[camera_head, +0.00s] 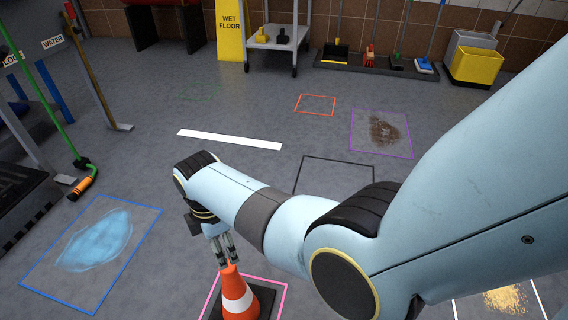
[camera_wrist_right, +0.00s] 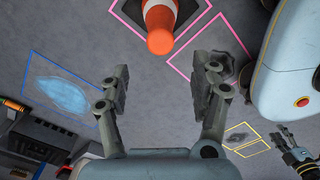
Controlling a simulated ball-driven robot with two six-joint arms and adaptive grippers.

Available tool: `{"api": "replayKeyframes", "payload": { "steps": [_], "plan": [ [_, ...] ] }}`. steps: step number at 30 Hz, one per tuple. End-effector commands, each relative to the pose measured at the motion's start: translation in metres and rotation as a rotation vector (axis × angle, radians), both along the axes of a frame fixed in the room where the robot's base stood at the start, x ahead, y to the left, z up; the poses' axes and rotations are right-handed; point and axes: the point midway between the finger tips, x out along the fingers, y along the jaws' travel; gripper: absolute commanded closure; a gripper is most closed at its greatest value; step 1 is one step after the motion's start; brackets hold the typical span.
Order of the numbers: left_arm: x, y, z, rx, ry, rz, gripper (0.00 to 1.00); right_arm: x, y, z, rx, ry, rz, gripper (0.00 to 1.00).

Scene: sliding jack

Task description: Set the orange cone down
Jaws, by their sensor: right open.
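The orange cone (camera_head: 238,297) with a white band stands upright on its black base inside the pink floor outline (camera_head: 283,300). In the right wrist view its rounded orange tip (camera_wrist_right: 160,42) points toward the camera. My right gripper (camera_head: 228,262) is just above the cone tip. Its fingers (camera_wrist_right: 160,76) are spread, with nothing between them, and the tip shows just beyond them. My left gripper (camera_wrist_right: 284,140) shows small at the lower right of the right wrist view; I cannot tell its opening.
A blue outline with a puddle (camera_head: 100,240) lies left of the cone. A white strip (camera_head: 230,140), a red outline (camera_head: 316,104) and a purple outline with a brown stain (camera_head: 383,132) lie farther off. A cart (camera_head: 270,50) stands at the back. My right arm covers much floor.

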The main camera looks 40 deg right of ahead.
Motion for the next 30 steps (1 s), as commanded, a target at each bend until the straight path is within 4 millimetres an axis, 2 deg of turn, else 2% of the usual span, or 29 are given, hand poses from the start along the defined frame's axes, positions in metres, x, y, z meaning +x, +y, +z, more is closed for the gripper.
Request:
{"api": "replayKeyframes", "payload": {
  "steps": [4, 8, 15, 21, 24, 26, 30],
  "plan": [
    [0.0, 0.0, 0.0, 0.0, 0.0, 0.0, 0.6, 0.002, -0.003, 0.001, 0.0, -0.015, -0.015, 0.36],
    [0.0, 0.0, 0.0, 0.0, 0.0, 0.0, 0.6, 0.016, -0.019, 0.014, 0.008, -0.128, -0.131, 0.36],
    [0.001, 0.0, 0.0, 0.0, 0.0, 0.0, 0.6, 0.044, -0.061, 0.072, 0.07, -0.43, -0.414, 0.36],
    [0.001, 0.0, 0.0, 0.0, 0.0, 0.0, 0.6, 0.052, -0.084, 0.124, 0.145, -0.624, -0.572, 0.36],
    [0.001, 0.0, 0.0, 0.0, 0.0, 0.0, 0.6, 0.047, -0.095, 0.145, 0.193, -0.704, -0.652, 0.36],
    [0.001, 0.0, 0.0, 0.0, 0.0, 0.0, 0.6, 0.035, -0.102, 0.146, 0.227, -0.734, -0.717, 0.36],
    [0.001, 0.0, 0.0, 0.0, 0.0, 0.0, 0.6, 0.0, -0.11, 0.103, 0.25, -0.68, -0.83, 0.36]
  ]
}}
